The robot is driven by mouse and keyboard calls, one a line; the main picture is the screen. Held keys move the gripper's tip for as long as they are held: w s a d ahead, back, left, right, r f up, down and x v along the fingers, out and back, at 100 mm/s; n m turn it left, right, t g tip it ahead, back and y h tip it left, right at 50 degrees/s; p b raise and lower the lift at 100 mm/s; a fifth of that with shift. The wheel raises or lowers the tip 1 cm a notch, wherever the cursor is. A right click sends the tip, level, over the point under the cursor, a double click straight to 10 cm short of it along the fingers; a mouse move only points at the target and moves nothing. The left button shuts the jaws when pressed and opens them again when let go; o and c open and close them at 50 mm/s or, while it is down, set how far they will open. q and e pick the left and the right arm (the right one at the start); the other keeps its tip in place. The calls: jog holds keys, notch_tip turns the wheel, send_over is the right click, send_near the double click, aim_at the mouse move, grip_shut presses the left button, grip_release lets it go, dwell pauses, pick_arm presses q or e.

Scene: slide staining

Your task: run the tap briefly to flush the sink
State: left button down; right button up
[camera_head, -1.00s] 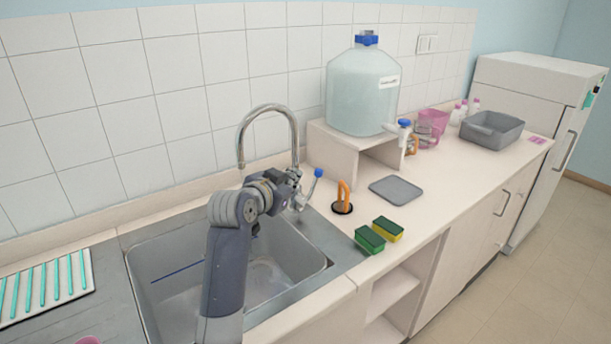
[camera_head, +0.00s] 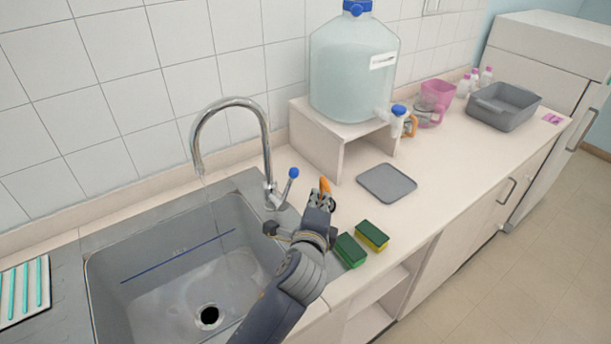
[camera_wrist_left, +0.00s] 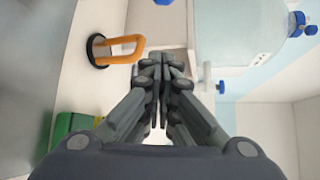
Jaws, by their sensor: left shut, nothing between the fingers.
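The chrome tap (camera_head: 262,135) arches over the left side of the steel sink (camera_head: 105,290). A thin, faint stream of water (camera_head: 211,205) falls from its spout toward the sink floor, where the drain (camera_head: 208,316) shows. The tap's side lever (camera_head: 291,176) has a blue tip and stands up, tilted right. My left gripper (camera_head: 323,193) is right of the lever and apart from it, over the counter by the orange handle. In the left wrist view its fingers (camera_wrist_left: 162,64) are shut with nothing between them. My right gripper is not in view.
An orange handle on a black base (camera_wrist_left: 127,46) stands near my fingers. Green and yellow sponges (camera_head: 351,250) lie by the counter's front edge. A grey tray (camera_head: 386,183) lies flat behind them. A large water carboy (camera_head: 350,75) sits on a raised stand (camera_head: 318,145).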

aim_at(287, 189)
pick_arm(q)
jog(key=w+a+p, duration=0.2)
jog(key=w+p, duration=0.1)
jog(key=w, duration=0.4)
jog(key=shift+w+a+f+p, duration=0.3)
jog(key=shift+w+a+f, duration=0.05)
jog(key=shift+f, duration=0.05)
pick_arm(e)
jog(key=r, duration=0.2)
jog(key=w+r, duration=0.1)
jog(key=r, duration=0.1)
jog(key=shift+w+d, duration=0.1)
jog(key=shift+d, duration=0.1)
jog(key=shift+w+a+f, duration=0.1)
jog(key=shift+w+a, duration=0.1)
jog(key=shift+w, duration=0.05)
pick_arm(q)
jog(key=shift+s+a+r+n+t, duration=0.25)
jog(key=shift+a+n+t, duration=0.05)
jog(key=shift+a, duration=0.35)
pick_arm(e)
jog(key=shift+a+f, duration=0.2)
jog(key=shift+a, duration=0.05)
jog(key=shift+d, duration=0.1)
